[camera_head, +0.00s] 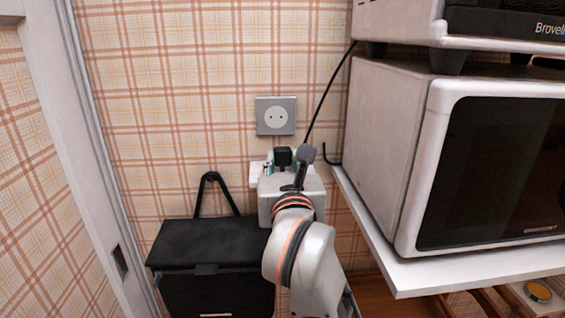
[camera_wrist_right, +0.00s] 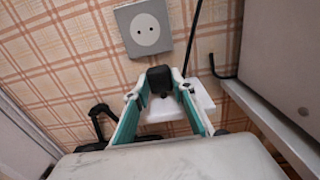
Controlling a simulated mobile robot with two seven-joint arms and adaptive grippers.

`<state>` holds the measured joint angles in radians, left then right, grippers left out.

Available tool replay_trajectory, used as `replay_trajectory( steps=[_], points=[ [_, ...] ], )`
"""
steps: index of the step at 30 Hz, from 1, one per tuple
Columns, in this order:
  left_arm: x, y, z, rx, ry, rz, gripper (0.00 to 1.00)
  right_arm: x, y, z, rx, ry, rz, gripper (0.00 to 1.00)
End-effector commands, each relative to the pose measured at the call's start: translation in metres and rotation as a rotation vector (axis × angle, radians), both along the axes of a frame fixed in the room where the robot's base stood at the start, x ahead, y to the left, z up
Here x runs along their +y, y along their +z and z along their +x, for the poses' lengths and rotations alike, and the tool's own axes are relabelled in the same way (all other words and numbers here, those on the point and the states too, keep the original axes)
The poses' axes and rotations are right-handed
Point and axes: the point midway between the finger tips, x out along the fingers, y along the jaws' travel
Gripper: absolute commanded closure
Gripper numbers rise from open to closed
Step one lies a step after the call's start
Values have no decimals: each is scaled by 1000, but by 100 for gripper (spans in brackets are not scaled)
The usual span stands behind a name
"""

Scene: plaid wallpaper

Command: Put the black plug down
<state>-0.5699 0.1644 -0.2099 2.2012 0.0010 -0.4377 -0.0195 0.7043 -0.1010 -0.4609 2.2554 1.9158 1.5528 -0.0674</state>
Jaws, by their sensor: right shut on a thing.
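The black plug (camera_head: 283,156) is between the fingers of my right gripper (camera_head: 282,163), below the wall socket (camera_head: 276,116). In the right wrist view, the plug (camera_wrist_right: 160,78) sits at the far end of the two green-lined fingers (camera_wrist_right: 158,100), which are shut on it. The grey two-hole socket also shows there (camera_wrist_right: 148,29), above the plug and apart from it; nothing is in it. My left gripper is out of view.
A microwave (camera_head: 400,160) stands on a white shelf (camera_head: 400,280) at right, with another appliance above. A black cord (camera_head: 330,92) runs down the wall behind my gripper. A black lidded bin (camera_head: 205,245) stands below left. A small white piece (camera_wrist_right: 203,103) lies behind the fingers.

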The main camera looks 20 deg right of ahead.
Motion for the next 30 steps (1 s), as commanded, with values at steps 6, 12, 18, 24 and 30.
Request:
replay_trajectory(
  steps=[6, 12, 18, 24, 30],
  points=[
    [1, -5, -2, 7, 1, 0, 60, 0, -5, 0, 1, 0, 0, 100],
    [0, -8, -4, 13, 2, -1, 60, 0, -10, 0, 1, 0, -1, 100],
    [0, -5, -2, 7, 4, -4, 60, 0, -12, 0, 0, 0, 0, 63],
    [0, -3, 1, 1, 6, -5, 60, 0, -11, 0, 0, 0, 0, 59],
    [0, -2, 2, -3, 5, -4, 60, 0, -10, 0, 0, 0, 0, 59]
  ],
)
